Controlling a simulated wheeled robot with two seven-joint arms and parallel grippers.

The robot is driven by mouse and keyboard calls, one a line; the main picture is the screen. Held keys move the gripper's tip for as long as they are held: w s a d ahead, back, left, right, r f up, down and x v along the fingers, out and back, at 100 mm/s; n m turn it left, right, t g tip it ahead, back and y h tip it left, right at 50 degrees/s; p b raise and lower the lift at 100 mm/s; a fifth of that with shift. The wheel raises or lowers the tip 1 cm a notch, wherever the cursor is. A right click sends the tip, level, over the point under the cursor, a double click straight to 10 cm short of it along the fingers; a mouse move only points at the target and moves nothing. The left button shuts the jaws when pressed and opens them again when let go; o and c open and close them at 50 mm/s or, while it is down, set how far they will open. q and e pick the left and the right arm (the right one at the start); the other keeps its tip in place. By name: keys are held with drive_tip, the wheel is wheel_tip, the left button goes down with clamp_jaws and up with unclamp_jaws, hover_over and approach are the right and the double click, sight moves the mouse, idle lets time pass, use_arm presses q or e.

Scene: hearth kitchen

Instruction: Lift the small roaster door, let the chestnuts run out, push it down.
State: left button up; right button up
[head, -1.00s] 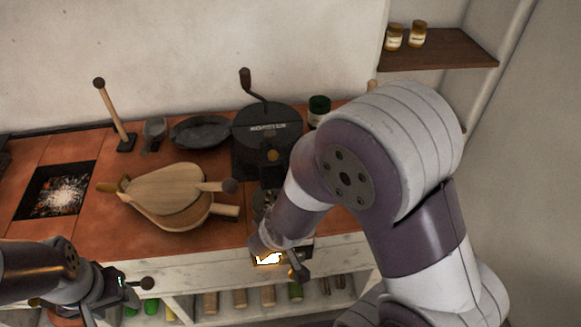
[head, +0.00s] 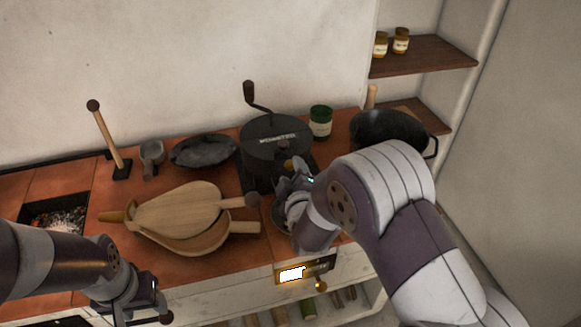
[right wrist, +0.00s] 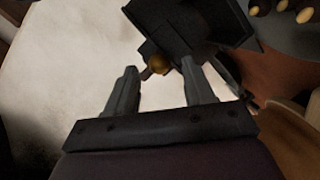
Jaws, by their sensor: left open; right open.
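The roaster (head: 277,140) is a dark drum with a crank on top, at the back of the counter. A small brass-coloured knob (head: 286,165) sits on its front; it also shows in the right wrist view (right wrist: 157,63). My right gripper (head: 300,180) is open in front of the roaster. In the right wrist view its fingers (right wrist: 158,70) stand on either side of the knob, apart from it; depth is unclear. Several tan, rounded chestnuts (right wrist: 285,6) show at that view's top right on a grey surface. My left gripper (head: 148,297) is open and low at the front left.
Wooden bellows (head: 180,210) lie left of the roaster. A black pot (head: 388,130) and green jar (head: 320,121) stand to its right. A dark dish (head: 203,150), a grey scoop (head: 152,156) and an upright stick (head: 108,138) stand behind. Embers (head: 58,218) glow at left.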

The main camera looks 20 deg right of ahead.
sight(292, 168)
drive_tip(key=shift+x, duration=2.1)
drive_tip(key=shift+d, duration=0.1)
